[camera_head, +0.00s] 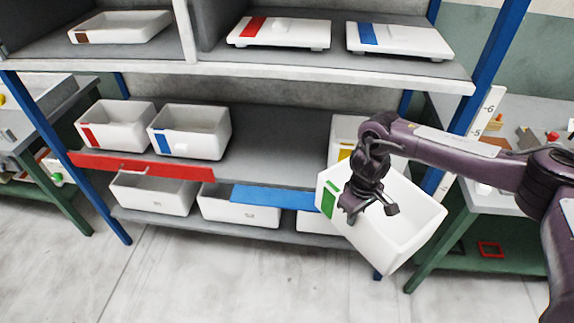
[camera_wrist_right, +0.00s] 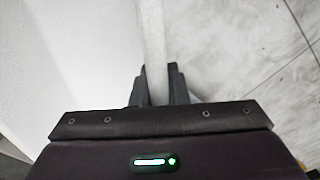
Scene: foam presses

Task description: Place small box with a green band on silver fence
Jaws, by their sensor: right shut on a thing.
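The white box with a green band (camera_head: 405,235) hangs tilted in front of the right end of the shelf rack, over the floor. My right gripper (camera_head: 370,205) is shut on its wall. In the right wrist view the fingers (camera_wrist_right: 158,88) pinch the white rim of the box (camera_wrist_right: 152,40) between them. I cannot make out a silver fence for certain; a red strip (camera_head: 140,165) and a blue strip (camera_head: 275,197) run along the front of the middle shelf, and the held box and arm hide its right part. My left gripper is not in view.
A red-banded box (camera_head: 115,122) and a blue-banded box (camera_head: 200,130) stand on the middle shelf. A yellow-banded box (camera_head: 345,128) is partly behind my arm. Several white boxes sit on the lowest shelf. The middle shelf (camera_head: 280,145) has bare room. Green-legged tables flank the rack.

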